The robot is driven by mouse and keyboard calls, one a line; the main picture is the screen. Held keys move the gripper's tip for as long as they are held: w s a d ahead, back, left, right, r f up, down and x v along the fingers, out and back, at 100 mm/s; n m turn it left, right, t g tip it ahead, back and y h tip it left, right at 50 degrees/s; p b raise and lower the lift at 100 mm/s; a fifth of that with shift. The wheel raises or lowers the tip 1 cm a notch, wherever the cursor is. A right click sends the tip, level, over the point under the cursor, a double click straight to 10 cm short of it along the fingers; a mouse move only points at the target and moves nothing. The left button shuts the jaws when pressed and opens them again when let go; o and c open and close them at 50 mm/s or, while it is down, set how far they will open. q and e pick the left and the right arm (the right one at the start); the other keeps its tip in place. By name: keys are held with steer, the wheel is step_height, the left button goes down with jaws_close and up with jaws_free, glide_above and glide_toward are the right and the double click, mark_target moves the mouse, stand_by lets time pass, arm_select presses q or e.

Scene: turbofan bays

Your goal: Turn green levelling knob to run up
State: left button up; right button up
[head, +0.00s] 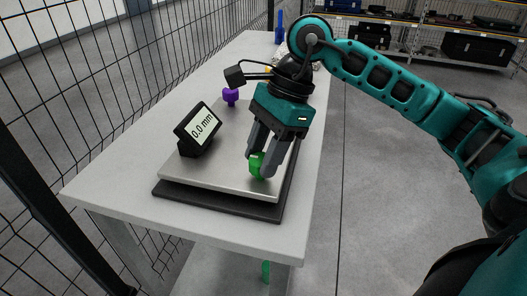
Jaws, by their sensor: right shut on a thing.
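The green levelling knob (257,166) stands at the near right part of a metal levelling plate (205,168). My right gripper (264,167) reaches down from above with its two grey fingers on either side of the knob, shut on it. The fingers hide part of the knob. A small black display (199,130) on the plate's left side reads 0.0 mm. My left gripper is not in view.
The plate rests on a dark base (214,204) on a light grey table (108,190). A black wire mesh fence (95,80) runs along the table's left. A blue object (279,28) stands at the far end. Shelves (440,40) with dark cases are at the back right.

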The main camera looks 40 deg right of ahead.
steer(key=o, duration=1.1)
steer(key=shift+c, duration=0.2)
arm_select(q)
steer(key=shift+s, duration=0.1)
arm_select(e)
steer(key=shift+r, duration=0.1)
arm_select(q)
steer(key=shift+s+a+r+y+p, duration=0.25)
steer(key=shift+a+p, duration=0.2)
steer(key=shift+p, duration=0.3)
arm_select(e)
steer(key=v, duration=1.2)
steer(key=shift+d+r, duration=0.2)
steer(key=shift+r, duration=0.15)
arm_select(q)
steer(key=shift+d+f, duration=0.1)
